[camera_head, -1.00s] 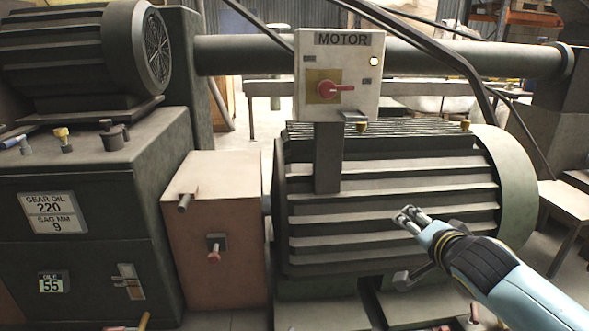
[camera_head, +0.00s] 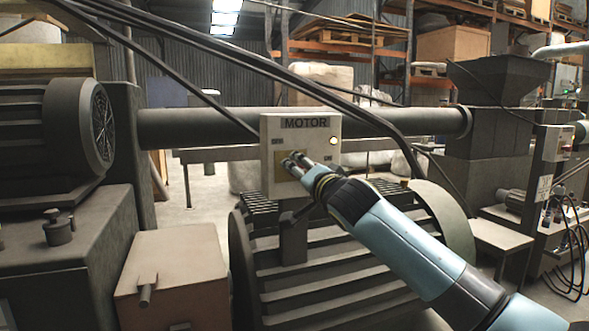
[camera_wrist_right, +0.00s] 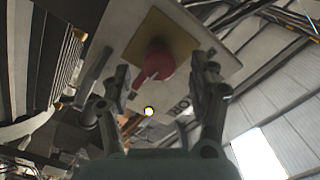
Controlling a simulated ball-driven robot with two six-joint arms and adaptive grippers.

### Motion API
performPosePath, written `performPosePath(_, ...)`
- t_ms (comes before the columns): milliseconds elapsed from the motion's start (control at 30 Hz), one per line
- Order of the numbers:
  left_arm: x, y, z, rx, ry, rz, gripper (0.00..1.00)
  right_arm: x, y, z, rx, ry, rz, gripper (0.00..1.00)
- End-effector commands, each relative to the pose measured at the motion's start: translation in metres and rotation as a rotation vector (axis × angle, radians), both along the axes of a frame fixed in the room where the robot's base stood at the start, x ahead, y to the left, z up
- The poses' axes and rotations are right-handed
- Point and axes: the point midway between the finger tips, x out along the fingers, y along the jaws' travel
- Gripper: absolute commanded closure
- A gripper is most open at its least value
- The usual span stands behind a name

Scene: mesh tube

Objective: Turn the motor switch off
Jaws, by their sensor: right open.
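The motor switch box (camera_head: 270,170) is a pale box labelled MOTOR on a post above the ribbed motor. Its lamp (camera_head: 333,141) is lit. My right gripper (camera_head: 296,163) is in front of the box face and hides the red knob in the head view. In the right wrist view the red switch knob (camera_wrist_right: 158,66) sits on its yellow plate (camera_wrist_right: 182,40), between and beyond the two open fingers of my right gripper (camera_wrist_right: 165,92). I cannot tell whether the fingers touch the knob. My left gripper is not in view.
The ribbed motor (camera_head: 320,282) lies below the box. A long pipe (camera_head: 200,128) runs behind it, and dark cables (camera_head: 240,62) slant across above. A brown box (camera_head: 175,280) and a dark machine (camera_head: 60,250) stand at the left.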

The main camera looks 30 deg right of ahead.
Motion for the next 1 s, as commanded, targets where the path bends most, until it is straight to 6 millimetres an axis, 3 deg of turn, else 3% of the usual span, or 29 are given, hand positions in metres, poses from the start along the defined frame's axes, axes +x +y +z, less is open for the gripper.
performPosePath(233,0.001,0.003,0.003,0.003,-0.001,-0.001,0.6,0.033,-0.008,0.0,0.001,0.001,-0.001,0.39)
performPosePath(600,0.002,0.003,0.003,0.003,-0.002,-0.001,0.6,0.039,-0.009,0.0,0.0,0.001,0.001,0.41)
performPosePath(1000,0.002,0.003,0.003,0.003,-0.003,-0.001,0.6,0.038,-0.009,0.0,0.0,0.001,0.001,0.93)
